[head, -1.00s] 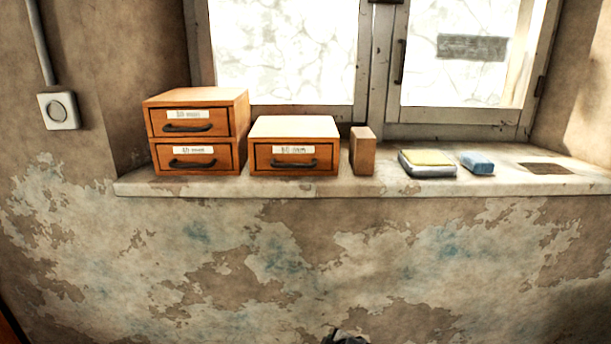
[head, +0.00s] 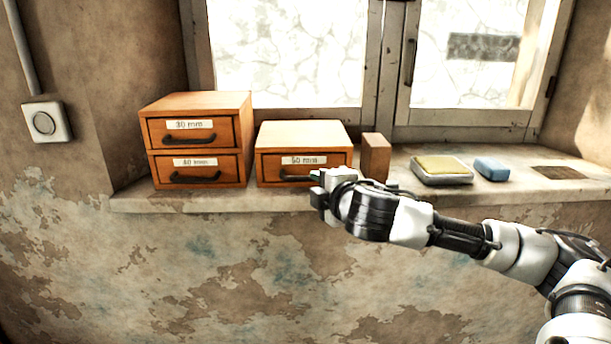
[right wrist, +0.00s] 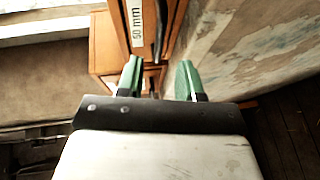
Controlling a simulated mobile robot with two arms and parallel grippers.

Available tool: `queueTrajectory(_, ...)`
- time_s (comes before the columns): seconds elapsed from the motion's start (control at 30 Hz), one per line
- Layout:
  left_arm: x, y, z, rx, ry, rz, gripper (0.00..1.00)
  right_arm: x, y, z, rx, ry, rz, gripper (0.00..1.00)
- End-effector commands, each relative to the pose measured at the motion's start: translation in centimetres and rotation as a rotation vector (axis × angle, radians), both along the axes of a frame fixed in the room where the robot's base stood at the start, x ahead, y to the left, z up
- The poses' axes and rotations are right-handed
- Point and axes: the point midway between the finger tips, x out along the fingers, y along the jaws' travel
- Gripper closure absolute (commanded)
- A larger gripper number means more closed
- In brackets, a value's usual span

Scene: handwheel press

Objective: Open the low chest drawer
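The low chest (head: 300,136) is a single-drawer orange wooden box with a pale top, standing on the window sill. Its drawer front (head: 268,164) carries a "50 mm" label and a dark bar handle (head: 290,178), and looks closed. My right gripper (head: 317,184) is in front of the handle's right part and hides it. In the right wrist view, the green fingers (right wrist: 160,72) are spread apart just in front of the drawer front, by the label (right wrist: 137,22). I cannot tell whether they touch the handle. My left gripper is not in view.
A taller two-drawer chest (head: 197,102) stands just left of the low chest. A wooden block (head: 375,157) stands close on its right. Further right on the sill (head: 520,191) lie a yellow-topped tin (head: 441,169) and a blue block (head: 491,168). Space before the sill is free.

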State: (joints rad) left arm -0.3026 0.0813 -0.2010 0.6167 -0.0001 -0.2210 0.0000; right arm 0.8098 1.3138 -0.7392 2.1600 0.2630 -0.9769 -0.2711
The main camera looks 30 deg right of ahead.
Motion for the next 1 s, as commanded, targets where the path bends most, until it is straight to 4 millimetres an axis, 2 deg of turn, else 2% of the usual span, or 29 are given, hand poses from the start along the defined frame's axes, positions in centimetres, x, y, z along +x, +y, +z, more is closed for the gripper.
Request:
queueTrajectory(0.1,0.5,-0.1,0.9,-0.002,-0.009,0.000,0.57,2.5,-0.3,-0.2,0.003,0.000,-0.001,0.64)
queueTrajectory(0.33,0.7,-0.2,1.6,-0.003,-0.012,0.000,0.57,6.0,-0.9,-1.0,0.002,-0.001,0.000,0.64)
queueTrajectory(0.5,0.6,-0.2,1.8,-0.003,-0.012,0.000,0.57,7.1,-1.1,-1.3,0.001,-0.001,0.000,0.64)
queueTrajectory(0.77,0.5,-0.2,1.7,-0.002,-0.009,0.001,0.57,7.2,-1.1,-1.4,0.000,-0.001,0.001,0.64)
queueTrajectory(0.8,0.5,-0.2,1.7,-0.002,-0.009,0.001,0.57,7.2,-1.1,-1.4,0.000,-0.001,0.001,0.65)
queueTrajectory(1.0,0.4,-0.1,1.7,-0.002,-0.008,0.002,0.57,7.2,-1.1,-1.4,0.000,-0.001,0.001,0.96)
